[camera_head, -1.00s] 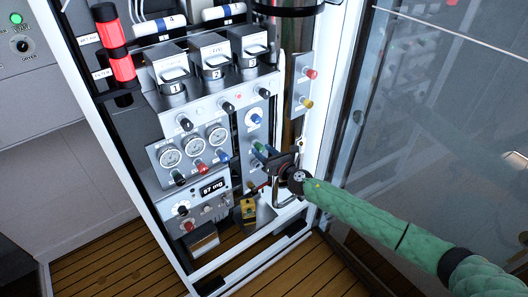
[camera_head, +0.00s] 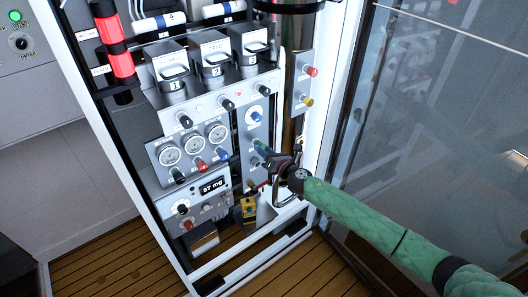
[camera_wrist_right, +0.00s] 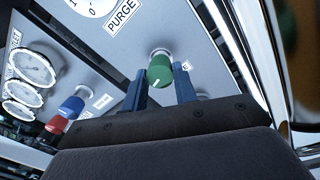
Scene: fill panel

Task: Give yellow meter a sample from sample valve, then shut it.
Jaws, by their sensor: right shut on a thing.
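A green knob (camera_wrist_right: 160,73) stands out from the grey panel below the PURGE label. Its own label is mostly hidden, so I cannot read it as the sample valve. My right gripper (camera_wrist_right: 160,88) has its blue fingers on both sides of the knob and is shut on it. In the head view the right gripper (camera_head: 268,155) reaches the panel from the right and hides most of the knob. A small yellow and black device (camera_head: 249,207), which looks like the yellow meter, stands low in the cabinet, below and left of the gripper. My left gripper is not in view.
Gauges (camera_head: 193,143) and a lit display (camera_head: 213,186) reading in mg are left of the gripper. A blue knob (camera_wrist_right: 72,105) and a red knob (camera_wrist_right: 57,124) are nearby. A shiny vertical pipe (camera_head: 293,120) and a glass door (camera_head: 440,110) are to the right.

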